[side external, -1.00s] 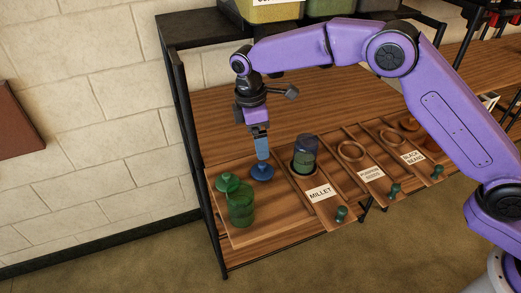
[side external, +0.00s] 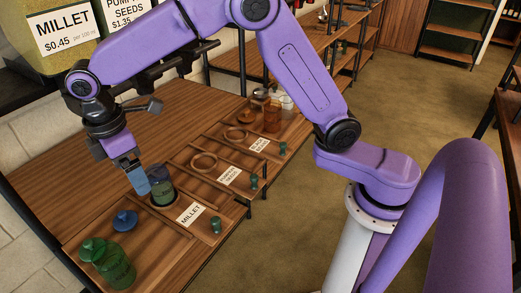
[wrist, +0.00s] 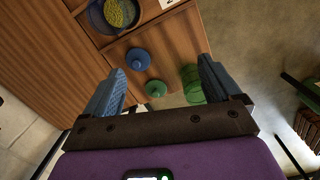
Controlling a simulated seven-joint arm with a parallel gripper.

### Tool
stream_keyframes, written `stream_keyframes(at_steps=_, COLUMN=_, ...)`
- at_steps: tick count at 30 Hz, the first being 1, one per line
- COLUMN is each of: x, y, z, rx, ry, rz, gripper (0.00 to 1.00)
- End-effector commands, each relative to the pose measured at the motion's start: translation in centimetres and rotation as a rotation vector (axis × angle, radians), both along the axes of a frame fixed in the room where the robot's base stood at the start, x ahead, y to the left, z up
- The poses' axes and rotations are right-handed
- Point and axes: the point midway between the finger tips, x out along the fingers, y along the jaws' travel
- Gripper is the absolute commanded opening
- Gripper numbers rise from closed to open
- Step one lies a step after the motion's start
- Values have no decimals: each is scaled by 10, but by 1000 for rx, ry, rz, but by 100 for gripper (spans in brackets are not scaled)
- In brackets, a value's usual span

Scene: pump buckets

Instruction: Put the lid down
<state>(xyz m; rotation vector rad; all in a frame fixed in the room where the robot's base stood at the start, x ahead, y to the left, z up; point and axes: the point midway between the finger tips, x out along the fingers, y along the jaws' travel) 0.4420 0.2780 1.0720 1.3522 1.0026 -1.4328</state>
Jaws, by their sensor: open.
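The blue lid (side external: 124,221) lies on the wooden tray, knob up, with nothing holding it. It also shows in the wrist view (wrist: 138,60). A green lid (side external: 92,249) is beside it, close to the green jar (side external: 117,270); in the wrist view the green lid (wrist: 156,89) lies apart from the jar (wrist: 191,82). A blue jar (side external: 162,191) stands in the ring of the millet slot; the wrist view shows it open at the top, with yellow contents (wrist: 121,11). My gripper (side external: 141,184) is open and empty, raised above the tray. The lids lie below, between its fingers (wrist: 162,68) in the wrist view.
The MILLET label (side external: 189,213) and a green scoop handle (side external: 216,225) are in front of the blue jar. An empty wooden ring (side external: 204,162) is in the pumpkin seeds slot. An orange jar (side external: 272,118) stands farther along.

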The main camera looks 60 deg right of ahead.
Motion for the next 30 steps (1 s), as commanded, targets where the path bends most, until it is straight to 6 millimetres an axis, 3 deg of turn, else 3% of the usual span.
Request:
stream_keyframes(at_steps=9, x=-103, y=-72, z=24, rx=43, ry=-18, rz=-73, gripper=91)
stream_keyframes(at_steps=21, x=-234, y=-184, z=13, rx=92, ry=-21, rz=-167, gripper=91)
stream_keyframes(at_steps=25, x=-261, y=-209, z=6, rx=103, ry=-19, rz=-187, gripper=91)
stream_keyframes(at_steps=30, x=-277, y=-224, z=0, rx=107, ry=-17, rz=-200, gripper=91)
